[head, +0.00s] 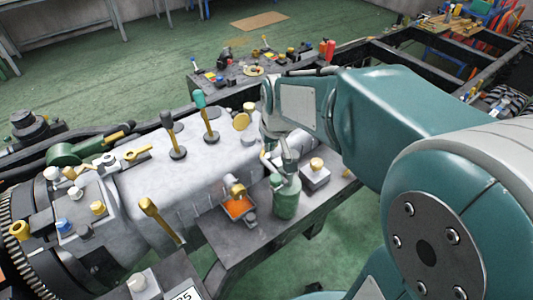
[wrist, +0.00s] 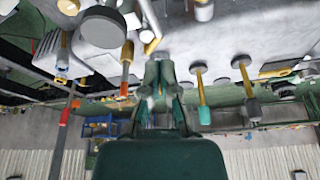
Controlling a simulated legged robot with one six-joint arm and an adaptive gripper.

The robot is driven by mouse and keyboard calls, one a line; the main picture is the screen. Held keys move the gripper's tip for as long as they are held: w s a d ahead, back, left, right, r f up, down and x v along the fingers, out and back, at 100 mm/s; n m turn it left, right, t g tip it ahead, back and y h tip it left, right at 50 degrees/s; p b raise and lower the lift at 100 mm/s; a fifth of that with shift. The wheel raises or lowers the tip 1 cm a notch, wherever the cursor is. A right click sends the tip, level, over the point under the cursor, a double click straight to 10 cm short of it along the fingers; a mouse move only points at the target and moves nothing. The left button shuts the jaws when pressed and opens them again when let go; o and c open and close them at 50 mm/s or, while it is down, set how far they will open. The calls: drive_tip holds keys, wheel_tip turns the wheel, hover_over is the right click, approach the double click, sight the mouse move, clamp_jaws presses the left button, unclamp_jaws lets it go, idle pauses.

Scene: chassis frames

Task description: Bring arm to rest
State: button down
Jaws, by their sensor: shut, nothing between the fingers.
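My arm (head: 395,115) reaches from the right side of the head view out over the grey chassis block (head: 180,175), bent at several joints. In the wrist view my gripper (wrist: 160,66) is shut, with its two fingers together and nothing between them. Its fingertips show against the grey block surface, apart from the levers. In the head view the far end of the arm is small and partly hidden by its own links.
Two levers, one teal-tipped (head: 200,101) and one dark (head: 167,120), stand on the block. A green canister (head: 286,198) and an orange-filled tray (head: 240,207) are on the near side shelf (head: 233,250). Green floor (head: 130,70) is open behind.

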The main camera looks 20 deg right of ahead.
drive_tip(key=shift+v, duration=1)
drive_tip(key=s+r+t, duration=0.1)
drive_tip(key=s+r, duration=0.1)
drive_tip(key=s, duration=0.6)
drive_tip(key=s+a+r, duration=0.1)
drive_tip(key=s+r, duration=0.1)
drive_tip(key=s, duration=0.6)
drive_tip(key=shift+s+a+m+t, duration=0.25)
drive_tip(key=shift+s+m+t, duration=0.05)
drive_tip(key=shift+s+t, duration=0.1)
drive_tip(key=shift+w+a, duration=0.1)
